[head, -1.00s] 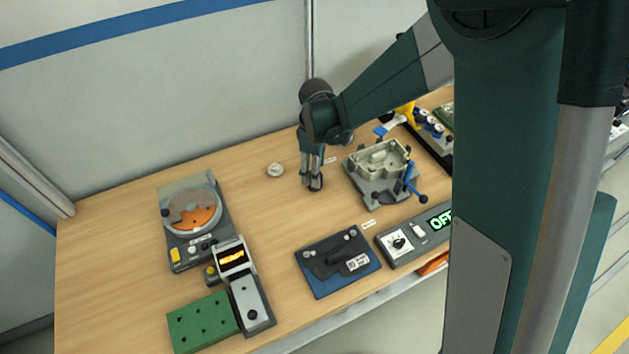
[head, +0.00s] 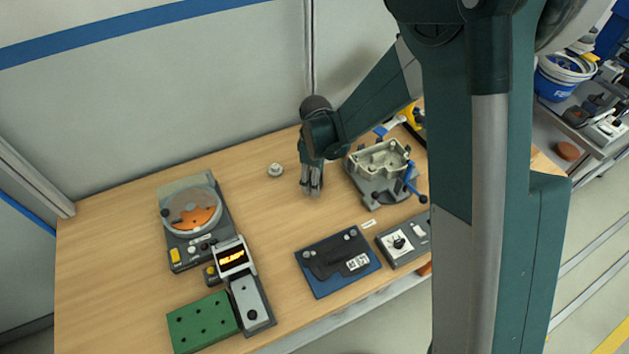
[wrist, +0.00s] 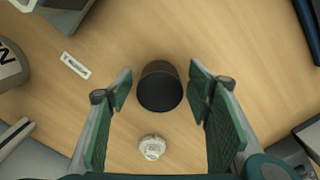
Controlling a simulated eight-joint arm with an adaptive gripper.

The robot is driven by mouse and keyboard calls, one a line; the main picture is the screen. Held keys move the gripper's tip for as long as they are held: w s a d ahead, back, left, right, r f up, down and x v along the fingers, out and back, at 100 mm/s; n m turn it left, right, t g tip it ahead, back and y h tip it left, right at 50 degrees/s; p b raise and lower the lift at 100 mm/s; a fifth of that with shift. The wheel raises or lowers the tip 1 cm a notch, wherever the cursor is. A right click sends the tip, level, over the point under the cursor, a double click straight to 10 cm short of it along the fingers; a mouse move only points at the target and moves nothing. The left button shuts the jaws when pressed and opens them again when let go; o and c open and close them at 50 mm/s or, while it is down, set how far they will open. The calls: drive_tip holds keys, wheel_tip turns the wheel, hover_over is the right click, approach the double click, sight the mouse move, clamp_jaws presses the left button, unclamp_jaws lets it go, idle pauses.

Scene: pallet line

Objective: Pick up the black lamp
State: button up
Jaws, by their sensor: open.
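The black lamp (wrist: 160,88) shows in the wrist view as a dark, round, cup-like thing on the wooden table. My gripper (wrist: 159,84) is open, with one green-padded finger on each side of it. A gap shows between each finger and the lamp, so they look apart. In the head view my gripper (head: 312,190) points down over the table, left of the grey fixture. The lamp cannot be made out there, hidden by the fingers.
A small white knob-like thing (wrist: 152,147) stands close to the lamp. It also shows in the head view (head: 275,170). The grey fixture (head: 382,160) with a blue lever is close on the right. A dark blue plate (head: 335,262) lies in front.

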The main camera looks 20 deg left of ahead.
idle(0.4)
drive_tip(key=c, duration=1)
drive_tip(key=shift+r, duration=0.1)
drive_tip(key=shift+r, duration=4.95)
